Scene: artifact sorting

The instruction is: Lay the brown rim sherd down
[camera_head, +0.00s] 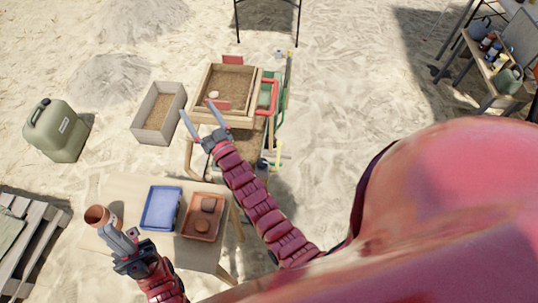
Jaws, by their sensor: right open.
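The brown rim sherd (97,215) is a curved reddish-brown piece above the left end of the wooden table (133,192). My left gripper (107,227) is shut on it; how far it is above the tabletop is hard to tell. A blue tray (161,230) lies on the table to the right of the sherd and looks empty. An orange-brown tray (186,227) beside it holds two brown pieces (208,204) (203,226). My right gripper (201,125) is open, its fingers spread at the near left side of a wooden sieve box, apparently with nothing between them.
The wooden sieve box (198,77) holds sand, with a small pale piece (214,94) on it. A grey sand box (137,125) stands left of it. A green jerrycan (58,132) and a pallet (34,239) are at the left.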

